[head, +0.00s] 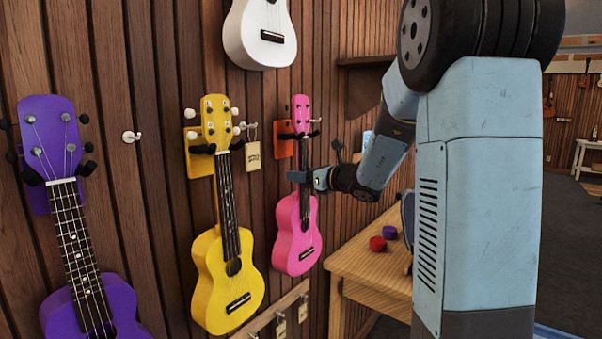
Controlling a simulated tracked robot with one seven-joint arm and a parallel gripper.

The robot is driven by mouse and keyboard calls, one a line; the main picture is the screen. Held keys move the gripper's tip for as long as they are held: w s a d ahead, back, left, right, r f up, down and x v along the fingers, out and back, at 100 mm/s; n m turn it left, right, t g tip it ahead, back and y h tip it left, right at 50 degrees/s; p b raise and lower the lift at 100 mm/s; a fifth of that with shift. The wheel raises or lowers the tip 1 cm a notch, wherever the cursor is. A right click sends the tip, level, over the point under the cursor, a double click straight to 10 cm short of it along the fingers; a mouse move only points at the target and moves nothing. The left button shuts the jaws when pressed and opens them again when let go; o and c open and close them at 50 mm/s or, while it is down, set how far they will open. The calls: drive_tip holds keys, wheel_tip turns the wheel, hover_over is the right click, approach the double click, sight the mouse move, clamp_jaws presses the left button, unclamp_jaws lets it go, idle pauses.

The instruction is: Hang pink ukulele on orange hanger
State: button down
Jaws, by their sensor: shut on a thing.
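The pink ukulele (296,240) is upright in front of the wood-panelled wall, with its head up and its body below. The orange hanger (284,148) is a plate on the wall behind the ukulele's head, partly hidden by it. Dark hanger prongs show beside the top of the neck; I cannot tell whether they bear the ukulele's weight. My gripper (304,178) reaches in from the right and is shut on the pink ukulele's neck, below the hanger and above the body.
A yellow ukulele (228,268) hangs close on the left, a purple one (80,250) farther left, and a white one (262,35) above. A wooden table (362,262) with small red and purple items stands below my arm. A tag (253,155) hangs between the yellow and pink ukuleles.

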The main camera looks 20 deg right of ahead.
idle(0.3)
drive_tip(key=shift+c, duration=2.2)
unclamp_jaws()
drive_tip(key=shift+s+d, duration=0.1)
drive_tip(key=shift+s, duration=0.05)
drive_tip(key=shift+v, duration=0.85)
drive_tip(key=shift+s+d, duration=0.1)
drive_tip(key=shift+v, duration=1.1)
drive_tip(key=v, duration=1.3)
drive_tip(key=shift+s+d, duration=0.25)
drive_tip(key=shift+s, duration=0.1)
